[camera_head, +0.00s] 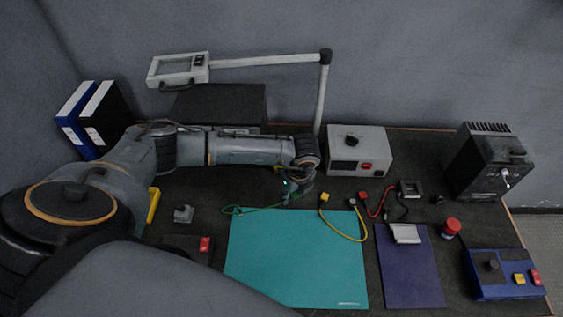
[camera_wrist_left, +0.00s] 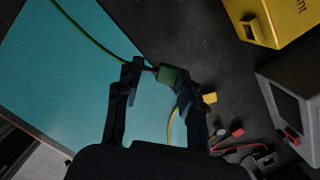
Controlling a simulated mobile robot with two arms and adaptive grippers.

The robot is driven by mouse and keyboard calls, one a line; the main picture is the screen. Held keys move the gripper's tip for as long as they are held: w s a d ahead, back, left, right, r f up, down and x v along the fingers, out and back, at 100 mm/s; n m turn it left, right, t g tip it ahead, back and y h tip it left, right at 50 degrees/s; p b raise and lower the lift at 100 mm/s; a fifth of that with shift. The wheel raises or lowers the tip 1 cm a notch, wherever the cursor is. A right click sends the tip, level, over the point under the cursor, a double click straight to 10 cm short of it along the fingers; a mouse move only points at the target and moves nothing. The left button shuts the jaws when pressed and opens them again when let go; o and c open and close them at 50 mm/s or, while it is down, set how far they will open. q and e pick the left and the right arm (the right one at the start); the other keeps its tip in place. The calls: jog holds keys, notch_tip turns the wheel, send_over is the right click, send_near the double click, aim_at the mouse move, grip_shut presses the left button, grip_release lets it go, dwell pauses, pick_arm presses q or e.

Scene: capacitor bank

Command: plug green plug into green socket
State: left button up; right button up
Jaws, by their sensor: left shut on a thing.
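My left gripper (camera_head: 291,193) is over the back edge of the teal mat (camera_head: 300,262). In the left wrist view its fingers (camera_wrist_left: 158,80) are shut on the green plug (camera_wrist_left: 167,74), which sits at the fingertips. The green cable (camera_wrist_left: 90,37) runs from the plug to the upper left across the mat; it also shows in the head view (camera_head: 243,210). The plug is too small to make out in the head view. I cannot pick out a green socket in either view. My right gripper is not in view.
A yellow box (camera_wrist_left: 278,18) is near the gripper in the wrist view. A grey box with a red button (camera_head: 358,150) stands behind right. Yellow (camera_head: 347,234) and red (camera_head: 379,212) cables lie right of the gripper. A lamp (camera_head: 245,66) stands behind. The teal mat is mostly clear.

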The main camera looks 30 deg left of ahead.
pick_arm(q)
jog(key=a+n, duration=0.1)
jog(key=n, duration=0.1)
jog(key=a+f+n+p, duration=0.1)
jog(key=n, duration=0.2)
jog(key=a+n+g+p, duration=0.1)
jog(key=n, duration=0.2)
jog(key=shift+f, duration=0.25)
jog(key=n, duration=0.1)
jog(key=a+f+n, duration=0.1)
jog(key=n, duration=0.1)
jog(key=shift+g, duration=0.3)
jog(key=shift+d, duration=0.1)
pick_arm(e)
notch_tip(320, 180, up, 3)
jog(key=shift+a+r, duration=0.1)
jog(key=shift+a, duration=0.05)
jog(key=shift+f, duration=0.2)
